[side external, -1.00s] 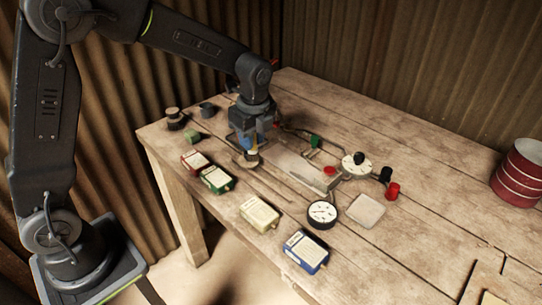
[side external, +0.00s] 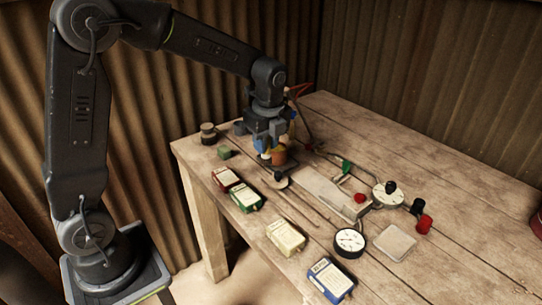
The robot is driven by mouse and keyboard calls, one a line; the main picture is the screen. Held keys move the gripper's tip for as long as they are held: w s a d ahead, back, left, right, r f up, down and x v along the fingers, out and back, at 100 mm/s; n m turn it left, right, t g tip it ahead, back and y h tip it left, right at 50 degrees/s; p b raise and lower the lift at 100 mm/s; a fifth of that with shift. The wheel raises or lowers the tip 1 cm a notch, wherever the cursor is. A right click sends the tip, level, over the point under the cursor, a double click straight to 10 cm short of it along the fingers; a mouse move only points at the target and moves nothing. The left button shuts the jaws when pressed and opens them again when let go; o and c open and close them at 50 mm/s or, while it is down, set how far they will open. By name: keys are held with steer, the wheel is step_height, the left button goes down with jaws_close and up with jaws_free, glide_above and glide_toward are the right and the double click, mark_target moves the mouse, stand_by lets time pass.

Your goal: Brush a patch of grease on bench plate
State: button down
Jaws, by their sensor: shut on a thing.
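My gripper (side external: 264,151) is over the left part of the bench, low above the tabletop. The pale flat plate (side external: 322,188) lies to the right of my gripper on the bench. I cannot make out a grease patch on it.
Red (side external: 226,179), green (side external: 246,200), cream (side external: 286,238) and blue (side external: 331,280) boxes line the front edge. A black-rimmed dial (side external: 350,242), white dial (side external: 387,196), red knob-like thing (side external: 424,224) and pale square (side external: 395,243) lie to the right.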

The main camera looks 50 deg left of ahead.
steer(key=w+a, duration=1.1)
steer(key=w, duration=0.1)
steer(key=shift+w+d+f, duration=0.1)
steer(key=shift+w+f, duration=0.05)
steer(key=shift+f, duration=1.45)
steer(key=shift+w+f, duration=0.1)
steer(key=shift+f, duration=1.45)
steer(key=shift+f, duration=0.6)
steer(key=shift+r, duration=0.1)
step_height(320, 180, up, 7)
stand_by(0.7)
